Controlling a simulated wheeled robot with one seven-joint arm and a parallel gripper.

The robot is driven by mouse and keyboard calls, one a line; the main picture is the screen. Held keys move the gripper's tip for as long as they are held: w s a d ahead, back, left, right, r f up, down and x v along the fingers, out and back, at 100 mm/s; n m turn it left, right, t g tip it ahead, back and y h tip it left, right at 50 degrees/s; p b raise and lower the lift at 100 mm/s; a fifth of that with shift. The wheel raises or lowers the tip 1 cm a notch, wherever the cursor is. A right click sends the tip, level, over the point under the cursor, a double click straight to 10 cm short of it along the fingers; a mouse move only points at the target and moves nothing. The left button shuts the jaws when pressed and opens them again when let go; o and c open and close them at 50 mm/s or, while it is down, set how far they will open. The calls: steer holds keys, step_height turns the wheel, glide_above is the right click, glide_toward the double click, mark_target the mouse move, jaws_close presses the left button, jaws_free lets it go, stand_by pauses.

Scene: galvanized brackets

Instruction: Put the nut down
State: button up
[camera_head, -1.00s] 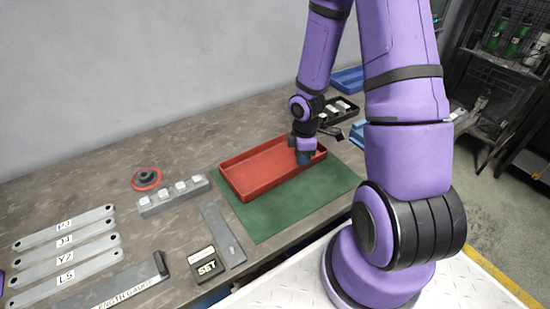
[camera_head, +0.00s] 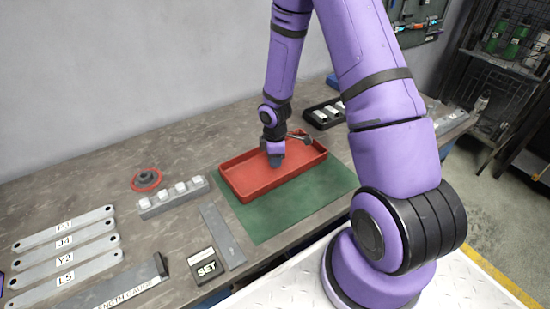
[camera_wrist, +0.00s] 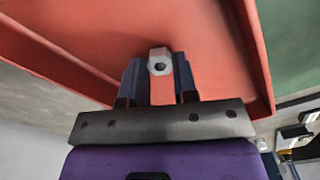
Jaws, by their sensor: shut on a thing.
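The nut (camera_wrist: 160,60) is a pale hexagonal piece with a dark hole, seen in the wrist view between the two fingers of my gripper (camera_wrist: 160,75). The gripper is shut on it. In the head view my gripper (camera_head: 275,160) is over the red tray (camera_head: 232,178), inside its outline, near the middle. The nut is hidden there by the gripper. I cannot tell whether the nut touches the tray floor. The red tray floor also shows behind the nut in the wrist view (camera_wrist: 100,30).
The tray stands on a green mat (camera_head: 265,226). To its left are a grey block with white pieces (camera_head: 172,199), a red ring with a grey part (camera_head: 146,180), a flat grey bar (camera_head: 222,235) and a SET box (camera_head: 206,265). A black tray (camera_head: 322,116) stands behind right.

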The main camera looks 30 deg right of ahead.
steer(key=o, duration=0.9)
steer(key=shift+f, duration=0.1)
step_height(320, 180, up, 22)
steer(key=s+m+t+h, duration=0.1)
steer(key=s+m, duration=0.1)
steer(key=m, duration=0.1)
steer(key=s+a+r+m+t, duration=0.1)
steer(key=s+a+r+m, duration=0.1)
steer(key=s+r, duration=0.5)
steer(key=s+a+r+m+t, duration=0.1)
steer(key=s+a+r+m, duration=0.1)
steer(key=s+r+m, duration=0.2)
steer(key=s+a+r+m+t+y, duration=0.1)
steer(key=s+a+r+m+t, duration=0.1)
steer(key=s+r, duration=0.7)
steer(key=shift+s+a+r+m, duration=0.1)
steer(key=shift+s+r+m, duration=0.05)
steer(key=shift+s+m, duration=0.3)
steer(key=shift+s+a+r+m, duration=0.1)
steer(key=shift+s+r+m, duration=0.05)
steer(key=shift+s+m, duration=0.25)
